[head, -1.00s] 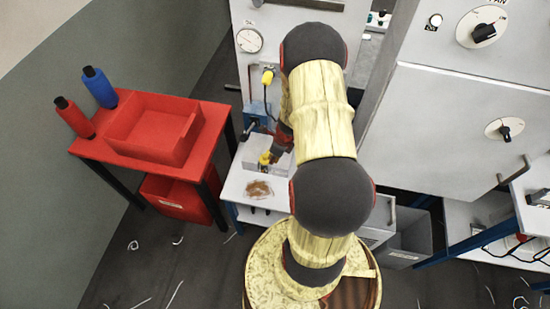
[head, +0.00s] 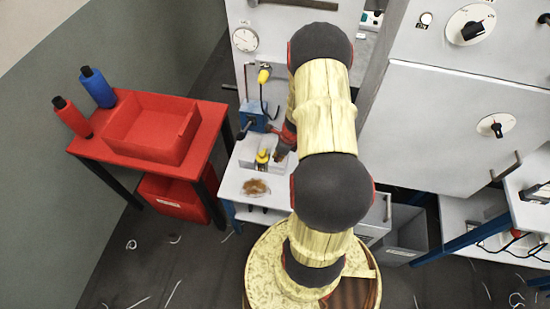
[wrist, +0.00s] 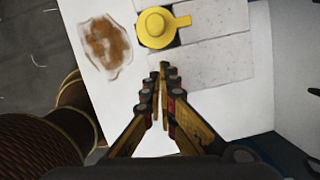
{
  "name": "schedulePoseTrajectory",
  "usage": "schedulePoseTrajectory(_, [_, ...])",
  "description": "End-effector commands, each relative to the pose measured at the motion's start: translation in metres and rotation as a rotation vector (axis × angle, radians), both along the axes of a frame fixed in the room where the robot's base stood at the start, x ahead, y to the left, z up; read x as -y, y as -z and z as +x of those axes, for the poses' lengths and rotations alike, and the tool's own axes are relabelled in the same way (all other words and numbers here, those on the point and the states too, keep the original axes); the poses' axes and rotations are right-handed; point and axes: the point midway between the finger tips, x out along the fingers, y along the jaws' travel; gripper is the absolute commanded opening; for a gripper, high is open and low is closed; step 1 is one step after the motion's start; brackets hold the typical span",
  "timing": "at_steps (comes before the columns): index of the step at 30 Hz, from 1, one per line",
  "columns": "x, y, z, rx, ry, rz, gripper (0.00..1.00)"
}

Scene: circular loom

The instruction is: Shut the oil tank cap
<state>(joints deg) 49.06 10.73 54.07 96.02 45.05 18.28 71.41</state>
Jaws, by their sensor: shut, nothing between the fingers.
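The yellow oil tank cap (wrist: 156,26) shows from above in the wrist view, with its tab pointing right. It lies over a dark neck at the edge of the pale grey block. The cap also shows in the head view (head: 262,157); I cannot tell whether it is fully seated. My gripper (wrist: 163,72) is shut and empty, its fingertips together, just below the cap in the wrist view and apart from it. In the head view my gripper (head: 280,154) is just right of the cap, partly hidden by my arm.
A brown oily stain (head: 256,188) marks the white shelf (head: 237,178). A blue box (head: 254,114) and a yellow-topped lever (head: 264,74) stand behind the cap. A red table (head: 206,128) with a red tray (head: 148,150) and two bottles is at left. A grey cabinet (head: 440,130) is at right.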

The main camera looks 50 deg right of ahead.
Motion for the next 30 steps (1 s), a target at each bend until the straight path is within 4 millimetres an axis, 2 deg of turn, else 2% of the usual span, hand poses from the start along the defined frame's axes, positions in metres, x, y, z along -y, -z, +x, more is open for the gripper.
schedulePoseTrajectory(1, [0.003, -0.001, -0.003, 0.0, -0.001, 0.0, 0.0])
schedulePoseTrajectory(6, [0.006, -0.045, -0.01, 0.003, -0.001, -0.004, 0.0])
schedulePoseTrajectory(13, [0.007, -0.083, -0.021, 0.002, -0.002, -0.002, 0.0])
schedulePoseTrajectory(19, [0.008, -0.096, -0.025, 0.0, -0.002, -0.001, 0.0])
schedulePoseTrajectory(30, [0.008, -0.097, -0.025, 0.002, -0.033, -0.007, 0.0])
